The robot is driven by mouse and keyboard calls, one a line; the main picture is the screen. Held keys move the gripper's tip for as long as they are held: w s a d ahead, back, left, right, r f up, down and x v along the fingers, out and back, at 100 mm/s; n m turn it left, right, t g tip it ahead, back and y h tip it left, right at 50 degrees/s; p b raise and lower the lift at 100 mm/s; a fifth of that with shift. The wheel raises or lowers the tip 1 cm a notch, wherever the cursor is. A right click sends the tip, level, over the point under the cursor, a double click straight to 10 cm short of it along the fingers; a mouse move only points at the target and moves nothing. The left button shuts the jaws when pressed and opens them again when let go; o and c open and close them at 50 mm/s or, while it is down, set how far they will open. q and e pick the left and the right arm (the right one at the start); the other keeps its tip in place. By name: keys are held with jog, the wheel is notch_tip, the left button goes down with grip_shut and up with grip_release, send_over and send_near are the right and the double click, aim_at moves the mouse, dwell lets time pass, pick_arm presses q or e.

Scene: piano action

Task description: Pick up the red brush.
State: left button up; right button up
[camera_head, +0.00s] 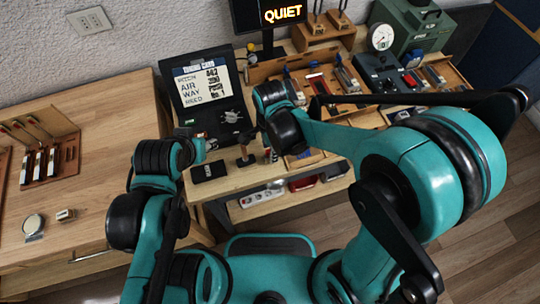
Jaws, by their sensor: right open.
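A red piece (318,83), possibly the red brush, lies in a wooden tray on the workbench at the upper middle; it is too small to be sure. My right gripper (296,92) is open, just left of this red piece, small and partly covered by its own wrist. I cannot tell whether it touches anything. My left arm is folded at the left of the bench. Its gripper end (207,146) points toward the black case, and its fingers are not clear.
An open black case (205,85) with a printed card stands behind. A gauge (381,37) and a green box (412,25) stand at the back right. My right arm covers part of the bench.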

notch_tip(320, 180, down, 2)
jog(key=shift+f+b, duration=0.2)
jog(key=shift+b, duration=0.1)
jog(key=shift+r, duration=0.1)
grip_shut()
jog(key=shift+r, duration=0.1)
